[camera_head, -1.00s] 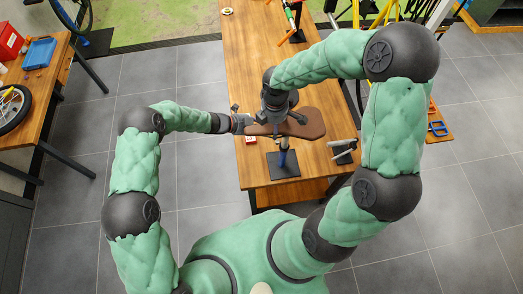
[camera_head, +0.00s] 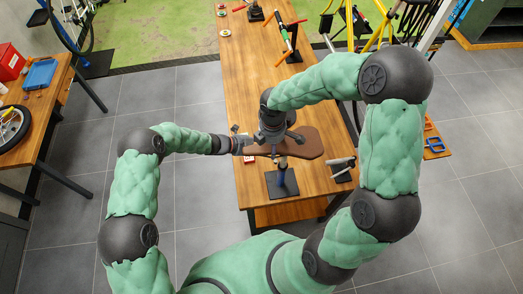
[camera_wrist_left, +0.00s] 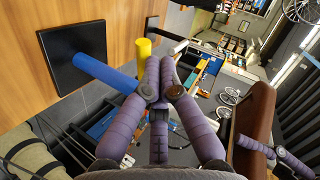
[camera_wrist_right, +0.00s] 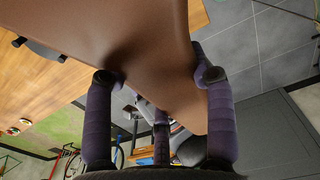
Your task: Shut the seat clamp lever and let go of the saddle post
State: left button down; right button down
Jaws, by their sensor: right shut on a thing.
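The brown saddle (camera_head: 308,144) is level above the wooden table in the head view. My right gripper (camera_head: 272,134) is over its left half. In the right wrist view the fingers (camera_wrist_right: 155,80) stand on both sides of the saddle (camera_wrist_right: 150,45), shut on it. The blue tube (camera_head: 283,178) stands upright on a black base below the saddle. My left gripper (camera_head: 240,144) is at the saddle's left end. In the left wrist view its fingers (camera_wrist_left: 163,66) are drawn together, with nothing clearly between them, near the end of the blue tube (camera_wrist_left: 103,73). I cannot make out the clamp lever.
The wooden table (camera_head: 245,85) runs away from me. Another stand (camera_head: 341,168) is right of the blue tube. A yellow tube (camera_wrist_left: 143,50) shows beyond it in the left wrist view. Tool stands (camera_head: 293,50) are farther back. A side table (camera_head: 50,85) stands left across open floor.

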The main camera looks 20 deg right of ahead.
pick_arm(q)
jog(key=shift+s+d, duration=0.1)
jog(key=shift+s, duration=0.35)
jog(key=w+a+r, duration=0.7)
jog(key=shift+w+a+r, duration=0.3)
jog(key=shift+a+r, duration=0.05)
jog(key=shift+a, duration=0.05)
pick_arm(e)
jog(key=shift+c, duration=1.7)
grip_release()
notch_tip(320, 180, up, 12)
